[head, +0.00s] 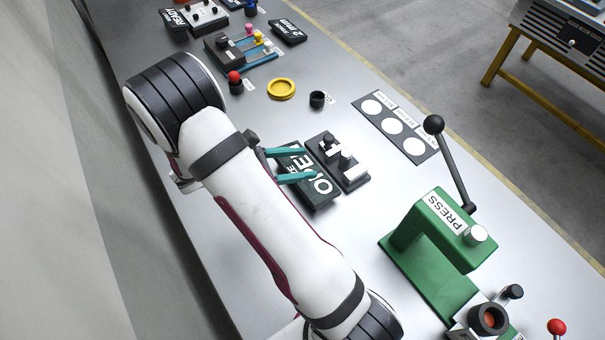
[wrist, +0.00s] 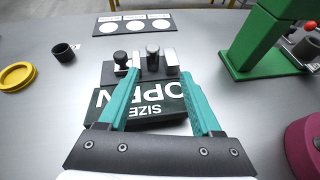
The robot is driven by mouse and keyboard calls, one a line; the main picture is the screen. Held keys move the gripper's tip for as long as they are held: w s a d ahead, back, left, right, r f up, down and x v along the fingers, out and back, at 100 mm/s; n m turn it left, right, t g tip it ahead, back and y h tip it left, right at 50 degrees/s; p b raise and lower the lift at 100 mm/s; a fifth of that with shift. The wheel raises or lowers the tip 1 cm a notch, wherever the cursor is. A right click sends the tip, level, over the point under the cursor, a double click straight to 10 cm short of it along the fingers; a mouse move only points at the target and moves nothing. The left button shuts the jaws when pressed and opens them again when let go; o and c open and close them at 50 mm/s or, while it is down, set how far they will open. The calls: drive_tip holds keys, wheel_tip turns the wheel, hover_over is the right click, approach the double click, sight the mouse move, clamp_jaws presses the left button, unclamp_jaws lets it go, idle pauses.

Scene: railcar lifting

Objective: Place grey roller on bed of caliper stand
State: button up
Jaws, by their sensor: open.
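The caliper stand is a black base (wrist: 108,76) with a dark round knob and pale metal blocks on top; it also shows in the head view (head: 356,181). An upright grey cylinder, seemingly the grey roller (wrist: 152,58), stands on it between the knob and the right-hand silver block. Whether it rests fully on the bed is hard to tell. My gripper (head: 311,164) has two teal fingers, apart and empty. It shows over the sign on the near side of the stand, and the fingers in the wrist view (wrist: 165,88) point toward the stand.
A black sign (wrist: 145,112) reading SIZE OPEN lies before the stand. A green press (head: 437,255) with a lever stands to the right. A black cup (head: 317,99) and yellow dish (head: 281,88) lie beyond, with a panel of white circles (head: 392,126) behind.

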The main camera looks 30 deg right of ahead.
drive_tip(key=s+a+r+m+g+y, duration=0.2)
drive_tip(key=s+r+m+y, duration=0.2)
drive_tip(key=s+r+m, duration=0.35)
drive_tip(key=s+a+r+m+t+y, duration=0.2)
drive_tip(key=s+a+m+y, duration=0.3)
drive_tip(key=a+m, duration=0.1)
drive_tip(key=s+a+r+m+t+y, duration=0.2)
drive_tip(key=s+a+m+y, duration=0.3)
drive_tip(key=s+a+m, duration=0.1)
drive_tip(key=a+m, duration=0.1)
drive_tip(key=a, duration=0.1)
drive_tip(key=shift+a+r+y, duration=0.25)
drive_tip(key=shift+a+y, duration=0.1)
drive_tip(key=shift+y, duration=0.05)
